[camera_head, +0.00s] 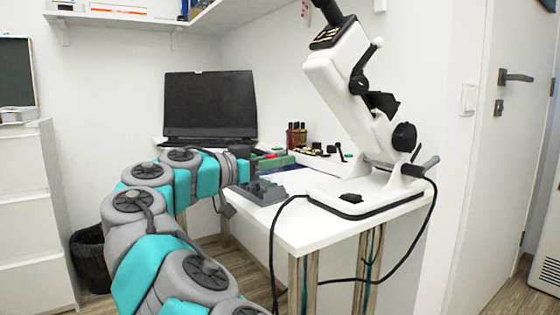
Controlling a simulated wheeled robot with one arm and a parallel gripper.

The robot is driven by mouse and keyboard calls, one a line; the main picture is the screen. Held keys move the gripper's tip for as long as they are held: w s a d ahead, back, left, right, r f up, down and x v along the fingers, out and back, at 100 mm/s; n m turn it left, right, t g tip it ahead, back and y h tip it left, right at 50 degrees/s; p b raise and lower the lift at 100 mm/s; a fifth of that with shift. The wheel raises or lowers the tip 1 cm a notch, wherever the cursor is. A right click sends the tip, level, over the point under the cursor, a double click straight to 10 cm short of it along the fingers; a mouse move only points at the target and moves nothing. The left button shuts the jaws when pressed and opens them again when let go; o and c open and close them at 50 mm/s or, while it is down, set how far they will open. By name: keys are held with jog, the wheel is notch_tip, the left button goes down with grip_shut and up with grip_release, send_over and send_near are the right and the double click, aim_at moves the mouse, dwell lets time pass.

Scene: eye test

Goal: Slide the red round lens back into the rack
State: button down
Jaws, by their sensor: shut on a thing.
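My arm reaches up from the bottom of the view and bends over the left edge of the white table. My gripper (225,206) is small and dark at the arm's end, beside the table's left edge, and my own wrist partly covers it. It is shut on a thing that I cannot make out. A grey block with raised parts, apparently the rack (262,192), sits on the table's left edge, just right of my gripper. I cannot pick out the red round lens.
A large white microscope-like instrument (352,105) stands on the right of the white table (300,231), its black cable hanging in front. Dark bottles (296,136) and small parts stand behind the rack. A black laptop (209,105) is at the back. A black bin (88,262) stands left of my arm.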

jog(key=shift+f+b, duration=0.6)
jog(key=shift+f, duration=0.05)
jog(key=c, duration=0.8)
grip_release()
jog(key=shift+o, duration=0.2)
jog(key=shift+s+a, duration=0.1)
